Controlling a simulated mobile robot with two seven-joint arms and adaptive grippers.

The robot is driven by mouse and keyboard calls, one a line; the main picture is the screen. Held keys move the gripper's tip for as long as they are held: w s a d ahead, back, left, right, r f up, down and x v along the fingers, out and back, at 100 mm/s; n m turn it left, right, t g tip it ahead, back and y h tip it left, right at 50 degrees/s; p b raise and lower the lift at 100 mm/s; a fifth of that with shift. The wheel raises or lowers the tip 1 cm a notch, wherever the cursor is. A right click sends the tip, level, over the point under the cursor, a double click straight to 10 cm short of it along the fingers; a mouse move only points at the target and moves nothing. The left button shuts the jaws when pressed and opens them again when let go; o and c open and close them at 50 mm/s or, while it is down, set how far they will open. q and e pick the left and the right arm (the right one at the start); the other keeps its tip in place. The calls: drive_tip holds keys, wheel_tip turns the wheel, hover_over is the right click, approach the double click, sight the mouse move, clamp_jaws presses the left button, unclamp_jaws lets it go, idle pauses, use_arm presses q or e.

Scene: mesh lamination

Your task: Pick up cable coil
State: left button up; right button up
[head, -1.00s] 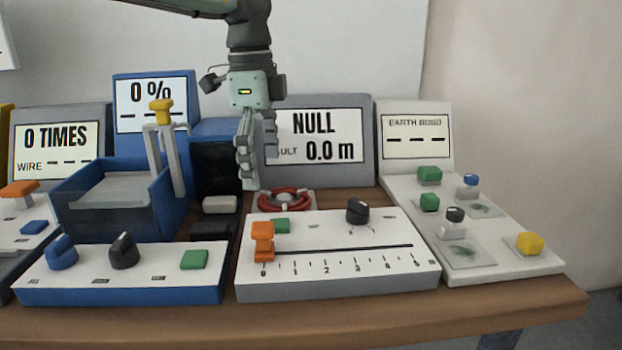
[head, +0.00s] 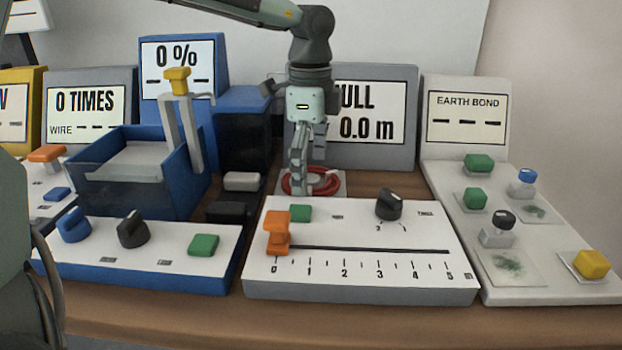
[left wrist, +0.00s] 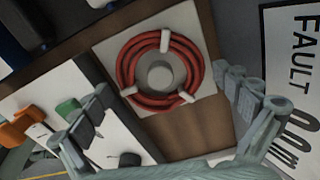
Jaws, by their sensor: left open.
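The red cable coil (head: 325,184) lies on a pale square plate (head: 283,186) at the back of the table, behind the slider panel. In the left wrist view the coil (left wrist: 126,75) shows whole, around a grey round post (left wrist: 160,75), with white ties across it. My left gripper (head: 308,172) points down just above the coil and hides part of it in the head view. In the left wrist view the left gripper (left wrist: 170,105) is open, its fingers wide apart and empty, with the coil between and beyond them. My right gripper is not in view.
The white slider panel (head: 360,230) with an orange slider (head: 277,232) stands in front of the coil. A grey display (head: 405,150) stands behind it. A blue bin (head: 185,190) is at left and an earth bond panel (head: 520,230) at right.

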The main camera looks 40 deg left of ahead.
use_arm(q)
drive_tip(key=shift+c, duration=0.6)
drive_tip(key=c, duration=0.9)
